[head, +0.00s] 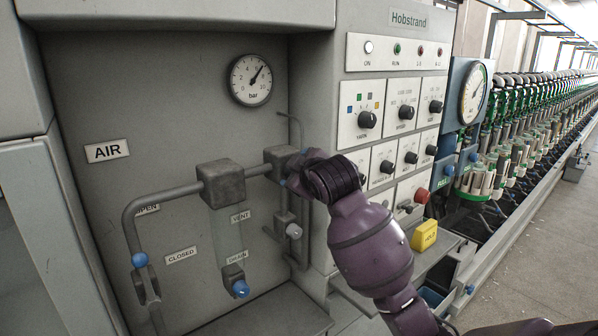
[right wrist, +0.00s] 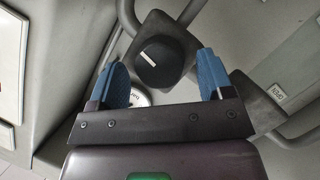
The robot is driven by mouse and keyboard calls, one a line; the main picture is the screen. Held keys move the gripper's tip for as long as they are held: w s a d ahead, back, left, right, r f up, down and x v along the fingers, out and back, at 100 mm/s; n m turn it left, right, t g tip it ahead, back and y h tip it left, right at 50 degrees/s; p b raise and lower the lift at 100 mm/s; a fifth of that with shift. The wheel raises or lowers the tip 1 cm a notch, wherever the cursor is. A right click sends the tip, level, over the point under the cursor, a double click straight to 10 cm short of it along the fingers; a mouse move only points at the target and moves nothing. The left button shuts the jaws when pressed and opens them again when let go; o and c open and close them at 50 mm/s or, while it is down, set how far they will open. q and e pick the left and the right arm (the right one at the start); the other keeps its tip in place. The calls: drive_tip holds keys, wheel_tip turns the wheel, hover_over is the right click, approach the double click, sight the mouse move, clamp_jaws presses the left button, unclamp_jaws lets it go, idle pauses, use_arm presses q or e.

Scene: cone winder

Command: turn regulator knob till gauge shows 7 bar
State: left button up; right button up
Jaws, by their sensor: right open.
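The pressure gauge (head: 250,80) is a round white dial marked bar on the grey panel. Its needle points to the upper right, roughly between 6 and 7; the exact value is too small to tell. The regulator block (head: 273,157) sits on the pipe below it, its knob hidden behind my right gripper (head: 296,169) in the head view. In the right wrist view, the black regulator knob (right wrist: 160,63) has a white mark and stands between the blue fingers of my open right gripper (right wrist: 163,60). No clear finger contact shows. My left gripper is not in view.
A second grey block (head: 222,184) sits on the pipe to the left, above a drain valve with a blue knob (head: 241,288). A control panel (head: 396,49) with knobs and a red button (head: 422,195) stands right of the recess. A pipe (head: 160,193) runs along the left.

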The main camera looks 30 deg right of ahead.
drive_tip(key=b+v, duration=0.1)
drive_tip(key=v, duration=0.9)
drive_tip(key=shift+s, duration=0.4)
drive_tip(key=shift+a+r, duration=0.1)
